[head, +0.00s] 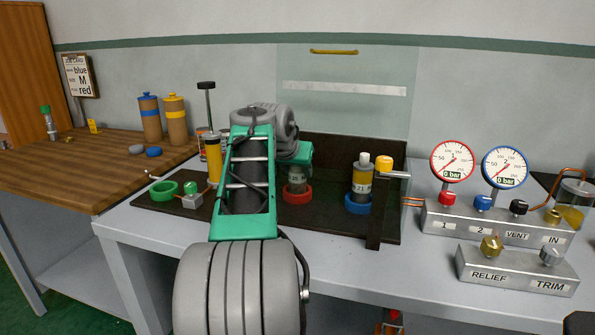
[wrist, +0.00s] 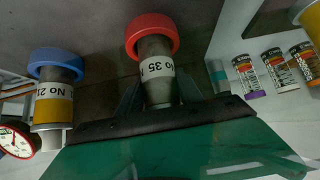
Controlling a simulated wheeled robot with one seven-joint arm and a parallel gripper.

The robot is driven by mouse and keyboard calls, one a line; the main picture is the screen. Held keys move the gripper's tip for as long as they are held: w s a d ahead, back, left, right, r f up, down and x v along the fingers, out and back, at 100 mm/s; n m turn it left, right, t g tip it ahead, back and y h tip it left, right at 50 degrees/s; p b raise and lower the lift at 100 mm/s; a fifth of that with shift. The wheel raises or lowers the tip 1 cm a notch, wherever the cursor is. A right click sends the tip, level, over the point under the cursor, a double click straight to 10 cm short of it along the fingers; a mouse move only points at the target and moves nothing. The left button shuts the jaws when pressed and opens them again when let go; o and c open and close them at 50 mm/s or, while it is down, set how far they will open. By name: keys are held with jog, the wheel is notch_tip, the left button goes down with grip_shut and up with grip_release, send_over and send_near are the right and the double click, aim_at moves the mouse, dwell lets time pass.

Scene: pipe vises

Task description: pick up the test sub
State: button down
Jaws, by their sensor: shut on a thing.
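A grey cylinder (wrist: 157,70) with a white band reading "No 35" stands in a red ring (wrist: 152,35) in the wrist view. In the head view the same cylinder (head: 296,184) and red ring (head: 298,197) are just right of my arm, partly covered. My gripper (wrist: 160,92) is shut on this cylinder, with a finger on each side of it. A similar cylinder with a yellow band (head: 362,181) stands upright in a blue ring (head: 358,205) to the right, clear of my gripper. No visible marking says which one is the test sub.
A dark back panel (head: 335,152) rises behind the cylinders. A yellow-topped fitting (head: 384,163) stands right of the blue ring. A green ring (head: 165,190) and small grey block (head: 192,200) lie left. The gauge manifold (head: 495,222) is at right.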

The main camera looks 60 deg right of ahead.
jog(key=c, duration=0.8)
grip_release()
